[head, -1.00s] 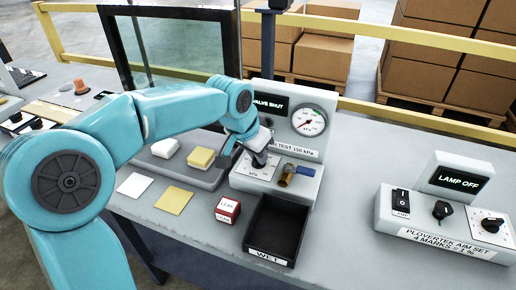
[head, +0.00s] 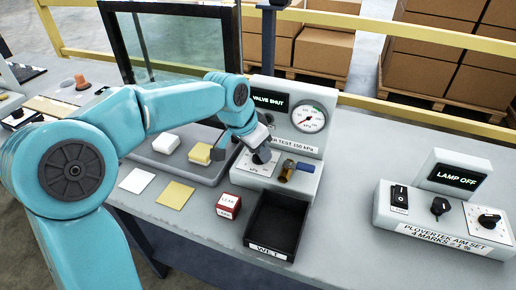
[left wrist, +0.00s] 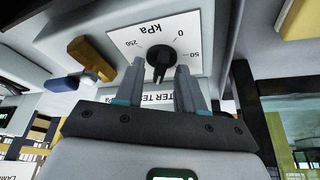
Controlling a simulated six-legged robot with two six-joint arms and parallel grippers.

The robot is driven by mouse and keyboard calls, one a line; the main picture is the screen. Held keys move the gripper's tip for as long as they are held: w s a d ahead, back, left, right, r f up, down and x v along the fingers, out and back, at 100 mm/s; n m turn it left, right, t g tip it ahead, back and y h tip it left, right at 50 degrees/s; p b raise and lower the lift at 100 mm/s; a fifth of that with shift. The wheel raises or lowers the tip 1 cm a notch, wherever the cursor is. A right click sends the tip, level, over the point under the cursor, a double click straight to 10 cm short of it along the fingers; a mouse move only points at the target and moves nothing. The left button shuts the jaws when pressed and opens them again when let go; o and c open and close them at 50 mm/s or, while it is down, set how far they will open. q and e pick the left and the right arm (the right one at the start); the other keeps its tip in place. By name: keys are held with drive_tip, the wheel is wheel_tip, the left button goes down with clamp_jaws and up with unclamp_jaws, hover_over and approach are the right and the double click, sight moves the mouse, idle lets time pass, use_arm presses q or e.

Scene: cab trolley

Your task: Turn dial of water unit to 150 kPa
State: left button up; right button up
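The water unit (head: 312,145) is a pale box with a round gauge (head: 309,119), a "VALVE SHUT" display (head: 269,99) and a label partly reading "TEST 150 kPa". Its black dial (left wrist: 160,56) sits on a white scale plate (left wrist: 193,62) marked kPa, 0, 50 and 250. The gauge's red needle points to the lower left. My left gripper (left wrist: 160,88) is open, its two fingers apart on either side of the dial's grip. Contact is not clear. In the head view my left gripper (head: 262,156) partly hides the dial. My right gripper is not in view.
A brass valve with a blue handle (head: 303,166) stands close beside the dial. A black tray marked WET (head: 270,248) and a red-and-white block (head: 228,206) lie in front. A lamp unit (head: 445,215) stands at the right. Bare bench lies between.

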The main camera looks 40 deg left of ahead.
use_arm(q)
drive_tip(key=p+v, duration=0.3)
drive_tip(key=v, duration=1.3)
drive_tip(key=shift+r, duration=0.2)
drive_tip(key=shift+s, duration=0.15)
